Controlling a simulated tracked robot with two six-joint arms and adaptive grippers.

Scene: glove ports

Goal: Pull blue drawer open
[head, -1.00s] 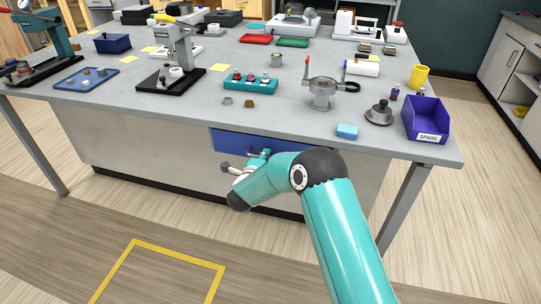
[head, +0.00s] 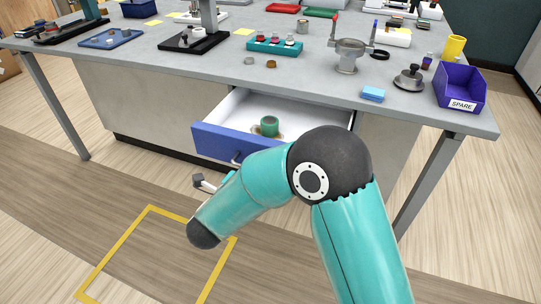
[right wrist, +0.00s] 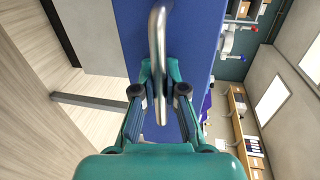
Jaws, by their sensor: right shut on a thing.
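The blue drawer (head: 213,142) under the bench is open, showing its white inside. Its front also fills the middle of the right wrist view (right wrist: 200,45). A silver bar handle (right wrist: 157,35) is on the drawer front, and a bit of it shows in the head view (head: 237,158). My right gripper (right wrist: 160,93) is shut on the handle, with one finger on each side of it. In the head view my right arm hides most of the gripper and part of the drawer front. My left gripper is in neither view.
A green cylindrical thing (head: 269,127) stands inside the drawer. The grey bench top (head: 215,70) above holds a purple SPARE bin (head: 461,88), a blue sponge-like block (head: 373,94) and several tools. A yellow floor outline (head: 122,240) lies in front on clear floor.

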